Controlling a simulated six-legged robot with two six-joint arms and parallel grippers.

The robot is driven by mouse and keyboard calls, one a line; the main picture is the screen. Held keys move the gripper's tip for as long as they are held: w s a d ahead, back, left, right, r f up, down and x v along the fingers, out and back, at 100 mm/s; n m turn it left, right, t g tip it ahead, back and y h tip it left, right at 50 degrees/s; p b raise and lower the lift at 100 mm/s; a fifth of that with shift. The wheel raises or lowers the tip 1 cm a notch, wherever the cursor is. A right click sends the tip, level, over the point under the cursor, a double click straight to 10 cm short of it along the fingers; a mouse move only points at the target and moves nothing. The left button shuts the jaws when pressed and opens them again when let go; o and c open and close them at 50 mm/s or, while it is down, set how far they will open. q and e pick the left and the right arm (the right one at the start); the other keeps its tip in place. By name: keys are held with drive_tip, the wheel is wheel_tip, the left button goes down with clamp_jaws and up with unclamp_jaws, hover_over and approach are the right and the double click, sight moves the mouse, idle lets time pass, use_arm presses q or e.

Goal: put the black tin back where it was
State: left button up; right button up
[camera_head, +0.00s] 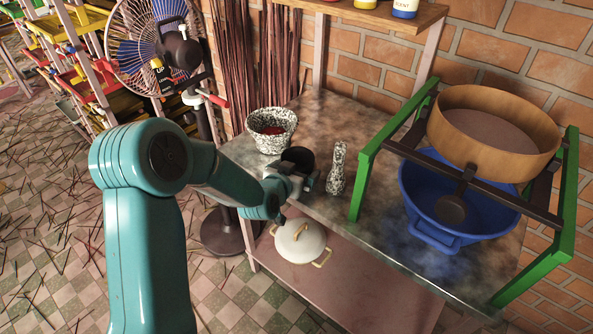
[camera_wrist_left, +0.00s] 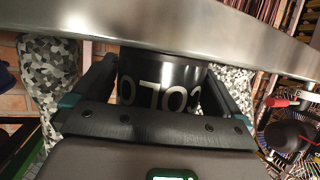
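The black tin (camera_head: 298,158) is at the front left of the metal-topped table in the head view, its dark round top showing. In the left wrist view the tin (camera_wrist_left: 160,82) has white lettering and sits between the two fingers, which lie against its sides. My left gripper (camera_head: 301,178) comes in from the left and is shut on the tin; the wrist view shows its fingers (camera_wrist_left: 162,88) too. I cannot tell whether the tin touches the table. My right gripper is in neither view.
A green stand (camera_head: 372,175) holds a round sieve (camera_head: 480,140) over a blue basin (camera_head: 430,215). A white pot (camera_head: 299,245) is on the lower shelf.

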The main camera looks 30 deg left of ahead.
use_arm(q)
drive_tip(key=shift+s+r, duration=0.1)
drive_tip(key=shift+r, duration=0.1)
drive_tip(key=v, duration=1.2)
drive_tip(key=s+d+f+g+h, duration=0.25)
drive_tip(key=d+f, duration=0.35)
drive_tip(key=f, duration=0.3)
drive_tip(key=s+d+f+g+h, duration=0.25)
drive_tip(key=d+f, duration=0.25)
drive_tip(key=f, duration=0.3)
drive_tip(key=s+d+f+g+h, duration=0.1)
drive_tip(key=s+d+f+g, duration=0.6)
drive_tip(key=s+d+f, duration=0.3)
wheel_tip(320, 180, down, 2)
drive_tip(key=s, duration=0.3)
drive_tip(key=shift+d+g, duration=0.15)
drive_tip(key=shift+g, duration=0.25)
wheel_tip(320, 180, up, 6)
drive_tip(key=p, duration=0.6)
drive_tip(key=shift+w, duration=0.2)
